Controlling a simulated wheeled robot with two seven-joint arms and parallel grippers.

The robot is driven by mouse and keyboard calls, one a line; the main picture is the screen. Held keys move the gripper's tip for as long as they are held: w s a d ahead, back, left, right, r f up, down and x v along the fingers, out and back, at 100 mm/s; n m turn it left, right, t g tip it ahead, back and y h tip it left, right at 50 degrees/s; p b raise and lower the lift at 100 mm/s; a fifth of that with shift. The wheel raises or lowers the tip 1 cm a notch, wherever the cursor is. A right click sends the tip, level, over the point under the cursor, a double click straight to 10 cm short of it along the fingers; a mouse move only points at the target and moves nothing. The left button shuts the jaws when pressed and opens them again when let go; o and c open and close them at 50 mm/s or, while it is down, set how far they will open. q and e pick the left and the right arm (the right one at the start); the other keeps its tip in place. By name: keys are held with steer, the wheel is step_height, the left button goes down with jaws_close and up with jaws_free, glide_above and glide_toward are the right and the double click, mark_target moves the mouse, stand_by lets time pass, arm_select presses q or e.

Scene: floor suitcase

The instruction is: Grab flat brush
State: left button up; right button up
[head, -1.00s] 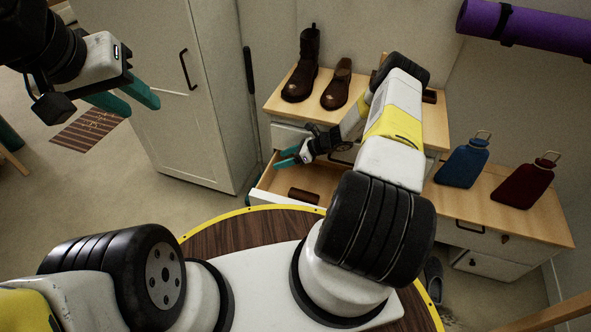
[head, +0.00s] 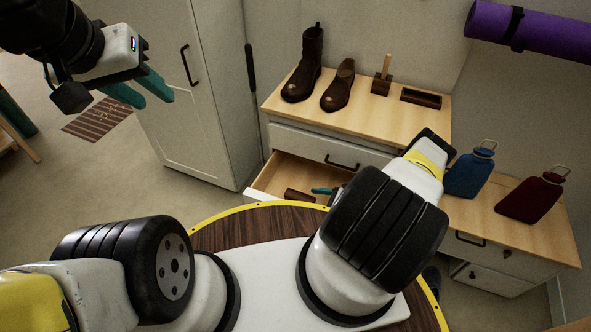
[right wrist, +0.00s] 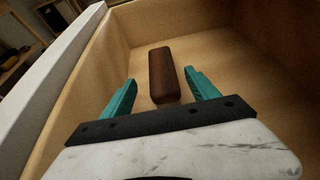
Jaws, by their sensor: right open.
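A long dark brown block (right wrist: 162,74), which looks like the flat brush, lies in the open drawer (head: 262,183). It also shows in the head view (head: 297,195). My right gripper (right wrist: 159,80) is inside the drawer, open, with one teal finger on each side of the block's near end. No contact shows, and the height gap is hard to judge. In the head view my right arm hides most of that gripper; only a teal fingertip shows. My left gripper (head: 140,90) is open and empty, raised at the upper left, far from the drawer.
Brown boots (head: 305,68), a brush with an upright handle (head: 381,82) and a dark box-like piece (head: 420,98) stand on the cabinet top (head: 350,110). A blue bottle (head: 468,174) and a red bottle (head: 533,198) are at the right. Drawer walls close around my right gripper.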

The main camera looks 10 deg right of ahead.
mark_target(305, 198)
steer(key=x, duration=0.7)
steer(key=shift+w+d+f, duration=0.1)
steer(key=shift+d+f, duration=0.05)
jaws_close()
